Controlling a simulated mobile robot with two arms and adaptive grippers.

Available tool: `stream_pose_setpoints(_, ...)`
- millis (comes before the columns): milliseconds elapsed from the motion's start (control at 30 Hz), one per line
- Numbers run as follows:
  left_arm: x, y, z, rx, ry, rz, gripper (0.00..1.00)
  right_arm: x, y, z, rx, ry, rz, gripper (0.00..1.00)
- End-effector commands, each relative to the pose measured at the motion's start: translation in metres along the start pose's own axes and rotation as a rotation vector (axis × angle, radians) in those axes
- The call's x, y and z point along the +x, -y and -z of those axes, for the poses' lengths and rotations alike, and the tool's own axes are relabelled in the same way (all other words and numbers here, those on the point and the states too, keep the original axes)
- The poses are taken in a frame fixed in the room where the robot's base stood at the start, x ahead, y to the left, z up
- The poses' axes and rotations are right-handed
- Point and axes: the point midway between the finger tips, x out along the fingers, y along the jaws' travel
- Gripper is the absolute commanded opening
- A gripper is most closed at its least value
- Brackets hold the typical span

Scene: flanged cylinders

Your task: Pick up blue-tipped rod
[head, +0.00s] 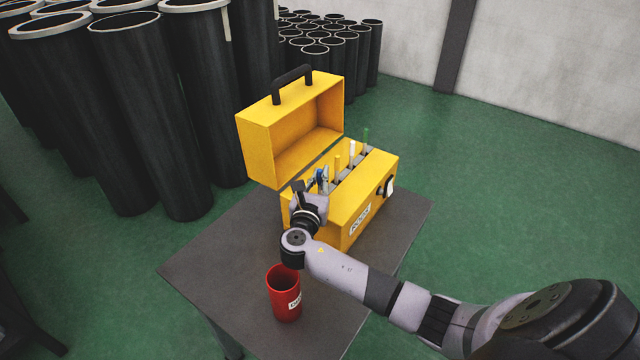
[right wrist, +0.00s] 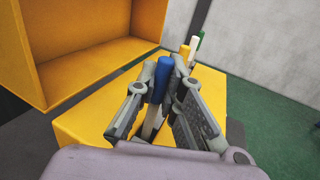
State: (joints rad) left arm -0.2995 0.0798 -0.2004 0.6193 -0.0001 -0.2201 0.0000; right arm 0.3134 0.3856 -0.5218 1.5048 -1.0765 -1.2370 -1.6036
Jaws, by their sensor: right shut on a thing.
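The blue-tipped rod (right wrist: 162,78) stands upright between the fingers of my right gripper (right wrist: 164,92) in the right wrist view, and the gripper is shut on it. The rod has a blue top and a pale shaft; its lower end is hidden. In the head view my right gripper (head: 320,183) is at the near left end of the yellow box (head: 362,214), where the rod is small and mostly covered. I cannot tell whether the rod is still in its slot. My left gripper is not in view.
Yellow, white and green-tipped rods (head: 365,135) stand in the box beyond my gripper. The box's open lid (head: 262,150) rises behind left. A red cup (head: 283,300) stands on the grey table (head: 215,262) in front. Tall black cylinders (head: 135,110) stand behind.

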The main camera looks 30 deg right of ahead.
Motion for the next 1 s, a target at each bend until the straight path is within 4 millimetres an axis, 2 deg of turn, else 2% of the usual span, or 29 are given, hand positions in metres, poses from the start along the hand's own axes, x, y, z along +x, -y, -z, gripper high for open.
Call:
stream_pose_setpoints(267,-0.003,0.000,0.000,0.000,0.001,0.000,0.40,0.000,0.000,-0.044,0.004,0.003,0.000,0.00)
stream_pose_setpoints(800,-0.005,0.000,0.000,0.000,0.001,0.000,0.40,0.000,0.000,-0.153,0.004,0.005,0.000,0.00)
stream_pose_setpoints(1000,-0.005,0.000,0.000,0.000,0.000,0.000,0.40,0.000,0.000,-0.181,0.003,0.003,0.000,0.00)
